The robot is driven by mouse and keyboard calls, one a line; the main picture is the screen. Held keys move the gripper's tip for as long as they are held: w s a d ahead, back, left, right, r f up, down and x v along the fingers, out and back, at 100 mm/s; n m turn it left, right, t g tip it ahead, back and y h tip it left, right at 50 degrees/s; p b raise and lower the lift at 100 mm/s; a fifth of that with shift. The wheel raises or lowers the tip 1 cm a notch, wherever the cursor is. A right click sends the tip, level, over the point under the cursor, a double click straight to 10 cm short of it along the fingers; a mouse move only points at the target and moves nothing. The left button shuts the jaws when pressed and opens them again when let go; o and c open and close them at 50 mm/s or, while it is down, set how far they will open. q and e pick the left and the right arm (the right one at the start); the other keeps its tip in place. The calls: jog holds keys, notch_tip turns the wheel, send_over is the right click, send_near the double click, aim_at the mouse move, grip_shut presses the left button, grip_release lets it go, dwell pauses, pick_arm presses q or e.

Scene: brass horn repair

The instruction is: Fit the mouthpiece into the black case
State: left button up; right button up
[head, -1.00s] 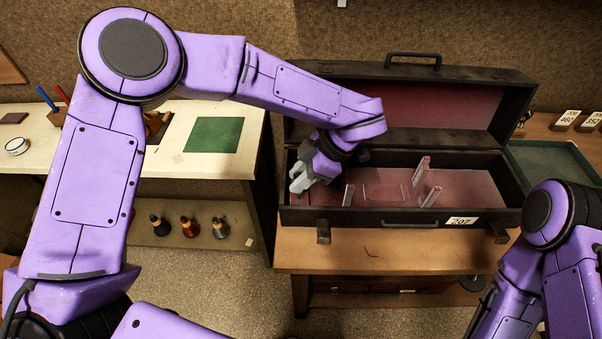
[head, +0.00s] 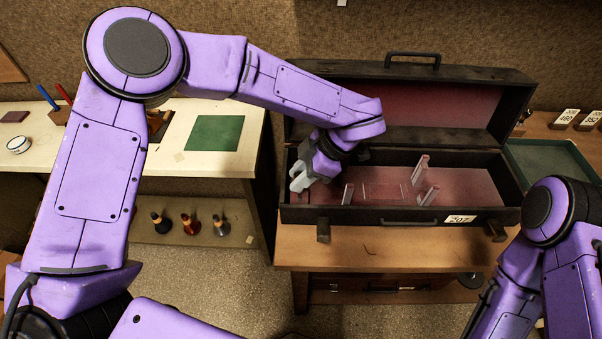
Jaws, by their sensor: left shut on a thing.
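The black case (head: 330,215) stands open on the wooden bench, its lid tilted up at the back and its inside lined in dull red. My left gripper (head: 297,184) is inside the left end of the case, low over the lining, with its fingers pointing down and left. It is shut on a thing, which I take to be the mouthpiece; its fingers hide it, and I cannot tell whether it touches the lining. Pale upright holders (head: 428,195) stand in the middle and right of the case. My right gripper is out of view; only its arm shows at the lower right.
The case's front wall and raised lid (head: 400,69) bound the space around my left gripper. A tag reading 207 (head: 459,219) is on the front. A green tray (head: 550,165) lies to the right. A pale bench (head: 80,150) with a green mat (head: 214,134) stands to the left.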

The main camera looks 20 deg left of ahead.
pick_arm(q)
jog(key=shift+f+b, duration=0.55)
jog(key=shift+f, duration=1.15)
jog(key=o, duration=1.1)
jog(key=shift+f, duration=0.1)
jog(key=shift+w+d+r, duration=0.2)
jog(key=shift+d+r, duration=0.05)
jog(key=shift+r, duration=0.15)
jog(key=b+v, duration=0.2)
jog(key=v, duration=0.7)
jog(key=shift+w+d+r, duration=0.1)
jog(key=shift+d+r, duration=0.05)
jog(key=shift+r, duration=0.1)
